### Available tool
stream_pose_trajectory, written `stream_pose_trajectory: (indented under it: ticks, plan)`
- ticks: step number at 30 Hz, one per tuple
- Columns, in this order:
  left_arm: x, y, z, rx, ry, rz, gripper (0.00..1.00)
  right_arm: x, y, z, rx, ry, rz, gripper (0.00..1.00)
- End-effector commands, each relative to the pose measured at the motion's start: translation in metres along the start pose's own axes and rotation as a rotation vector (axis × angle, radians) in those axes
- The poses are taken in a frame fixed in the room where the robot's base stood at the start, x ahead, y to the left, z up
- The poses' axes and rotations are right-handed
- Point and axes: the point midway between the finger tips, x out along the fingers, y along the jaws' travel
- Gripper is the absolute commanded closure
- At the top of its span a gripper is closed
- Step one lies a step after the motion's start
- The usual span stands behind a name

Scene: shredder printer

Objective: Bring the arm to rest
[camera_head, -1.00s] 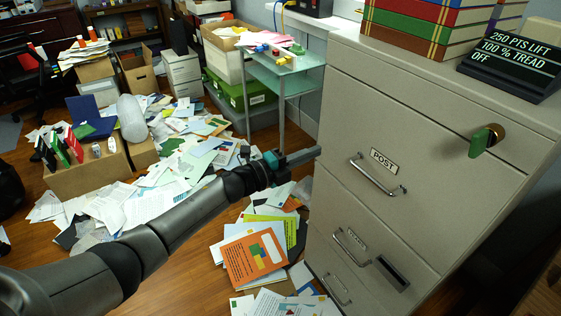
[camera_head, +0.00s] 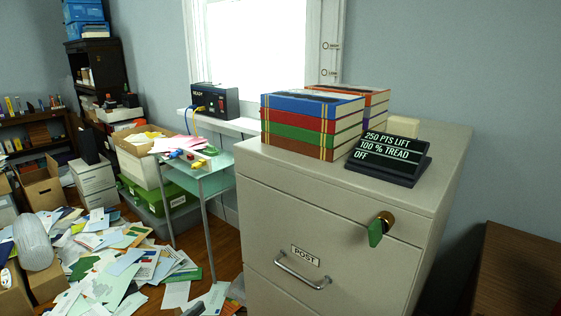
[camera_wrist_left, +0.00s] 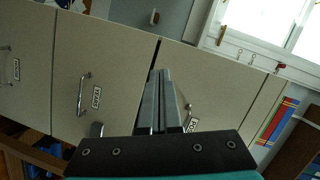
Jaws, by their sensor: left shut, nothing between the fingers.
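My left gripper (camera_wrist_left: 161,76) shows in the left wrist view with its two grey fingers together and nothing between them. Behind the fingers in that view is the beige filing cabinet (camera_wrist_left: 120,60), seen tilted. Whether the fingers touch it I cannot tell. In the head view the cabinet (camera_head: 270,215) stands right of centre, with its POST drawer handle (camera_head: 302,272) and a green key or tag (camera_head: 377,233) at the lock. The left arm is not clearly visible in the head view. My right gripper is in neither view.
Stacked binders (camera_head: 312,120) and a black sign (camera_head: 388,158) sit on the cabinet. A glass side table (camera_head: 205,178) stands to its left. Papers (camera_head: 120,262) litter the floor. A brown wooden surface (camera_head: 520,265) is at the lower right.

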Motion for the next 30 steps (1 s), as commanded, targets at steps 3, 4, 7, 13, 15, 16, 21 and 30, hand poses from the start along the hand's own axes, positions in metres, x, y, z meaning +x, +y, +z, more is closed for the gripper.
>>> stream_pose_trajectory:
  ticks: [3,4,7,13,15,16,21,30]
  plan:
    - [-0.034,0.081,0.035,-0.268,-0.223,0.109,1.00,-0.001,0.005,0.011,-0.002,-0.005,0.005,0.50]
    - [-0.045,0.101,0.041,-0.330,-0.277,0.135,1.00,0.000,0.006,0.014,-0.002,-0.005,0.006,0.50]
    - [-0.085,0.166,0.054,-0.516,-0.454,0.216,1.00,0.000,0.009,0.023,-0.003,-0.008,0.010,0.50]
    - [-0.183,0.284,0.046,-0.832,-0.791,0.371,1.00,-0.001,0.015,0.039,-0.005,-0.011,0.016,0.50]
    - [-0.219,0.317,0.035,-0.924,-0.899,0.417,1.00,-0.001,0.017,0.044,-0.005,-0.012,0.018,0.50]
    - [-0.234,0.330,0.029,-0.958,-0.943,0.437,1.00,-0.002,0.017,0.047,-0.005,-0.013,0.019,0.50]
    - [-0.296,0.378,0.000,-1.094,-1.127,0.515,1.00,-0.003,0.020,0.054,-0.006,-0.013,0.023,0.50]
    - [-0.323,0.396,-0.015,-1.148,-1.207,0.547,1.00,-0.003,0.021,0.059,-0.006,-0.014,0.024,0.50]
